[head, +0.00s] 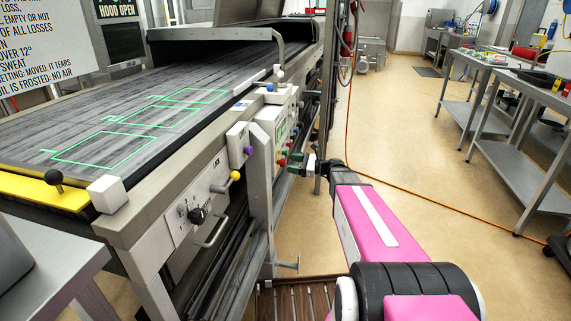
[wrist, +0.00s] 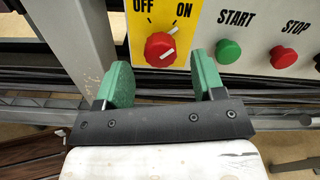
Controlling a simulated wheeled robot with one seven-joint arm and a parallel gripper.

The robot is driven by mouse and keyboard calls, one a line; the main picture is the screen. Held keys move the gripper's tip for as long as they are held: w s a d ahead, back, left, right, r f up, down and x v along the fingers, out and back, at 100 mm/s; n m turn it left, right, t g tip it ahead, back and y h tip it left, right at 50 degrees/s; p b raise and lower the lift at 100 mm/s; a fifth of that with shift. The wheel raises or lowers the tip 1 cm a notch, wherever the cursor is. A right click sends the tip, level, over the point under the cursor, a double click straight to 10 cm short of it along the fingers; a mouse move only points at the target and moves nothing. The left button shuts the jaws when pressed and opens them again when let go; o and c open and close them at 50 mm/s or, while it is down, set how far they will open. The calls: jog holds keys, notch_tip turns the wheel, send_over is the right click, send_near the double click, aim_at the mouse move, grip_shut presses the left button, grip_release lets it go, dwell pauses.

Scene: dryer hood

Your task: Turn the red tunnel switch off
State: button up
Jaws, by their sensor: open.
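The red tunnel switch (wrist: 160,46) is a round knob on a yellow plate (wrist: 143,18) marked OFF at left and ON at right. The white line on the knob slants up to the right, toward ON. In the head view the panel's knobs are small, beside my gripper (head: 300,165). In the wrist view my gripper (wrist: 164,72) is open, with green pads left and right of the knob's line. The pads appear a little below the knob, and nothing is held. I cannot tell whether they touch it.
A green START button (wrist: 229,51) and a red STOP button (wrist: 284,54) sit right of the switch, START close to my right finger. A grey post (wrist: 82,45) stands left. The conveyor (head: 150,90) runs behind; open floor (head: 410,130) lies right.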

aim_at(285, 162)
jog(key=shift+x, duration=1.9)
jog(key=shift+c, duration=0.4)
jog(key=c, duration=0.9)
jog(key=shift+o, duration=0.2)
